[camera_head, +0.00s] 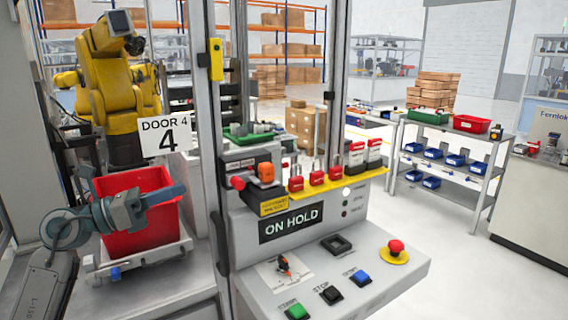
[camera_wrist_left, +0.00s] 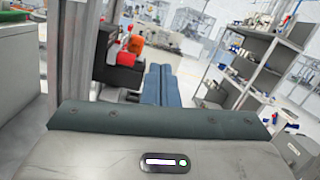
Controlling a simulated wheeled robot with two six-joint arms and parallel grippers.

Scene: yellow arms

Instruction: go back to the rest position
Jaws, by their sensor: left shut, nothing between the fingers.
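My left gripper (camera_head: 166,197) comes in from the left in the head view, in front of a red bin. Its blue-grey fingers are together with nothing between them and point to the right. In the left wrist view the closed fingers (camera_wrist_left: 161,84) point ahead toward the control station. My right gripper is in neither view.
The red bin (camera_head: 138,236) stands on a metal ledge behind my left gripper. The grey control console (camera_head: 330,262) with an ON HOLD sign (camera_head: 291,224), red padlocks and buttons stands to the right. A door post (camera_head: 200,150) lies between. Shelves (camera_head: 450,165) stand beyond open floor.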

